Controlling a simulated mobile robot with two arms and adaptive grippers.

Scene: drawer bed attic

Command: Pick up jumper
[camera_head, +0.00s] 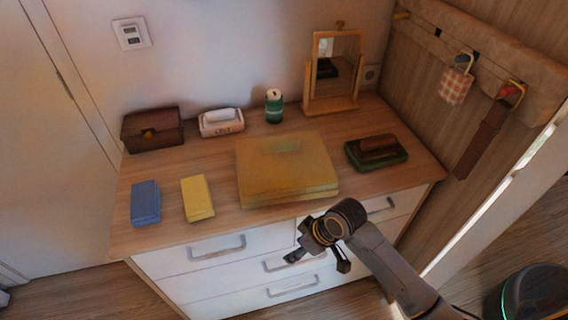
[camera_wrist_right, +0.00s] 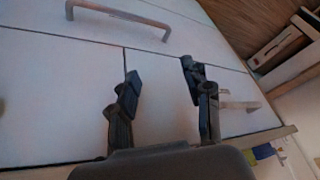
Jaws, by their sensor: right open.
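The jumper appears to be the yellow folded cloth (camera_head: 285,170) lying flat in the middle of the dresser top. My right gripper (camera_head: 318,260) is open and empty in front of the white drawer fronts, below the dresser's front edge and apart from the cloth. In the right wrist view, its two fingers (camera_wrist_right: 160,92) stand spread before the drawer fronts, and the yellow cloth cannot be made out there. My left gripper is not in view.
On the dresser top (camera_head: 226,223) stand a blue block (camera_head: 145,203), a yellow block (camera_head: 197,198), a brown box (camera_head: 152,129), a tissue box (camera_head: 221,122), a green can (camera_head: 274,106), a mirror (camera_head: 334,70) and a green tray with a brown item (camera_head: 376,152). Drawer handles (camera_head: 217,248) jut out in front.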

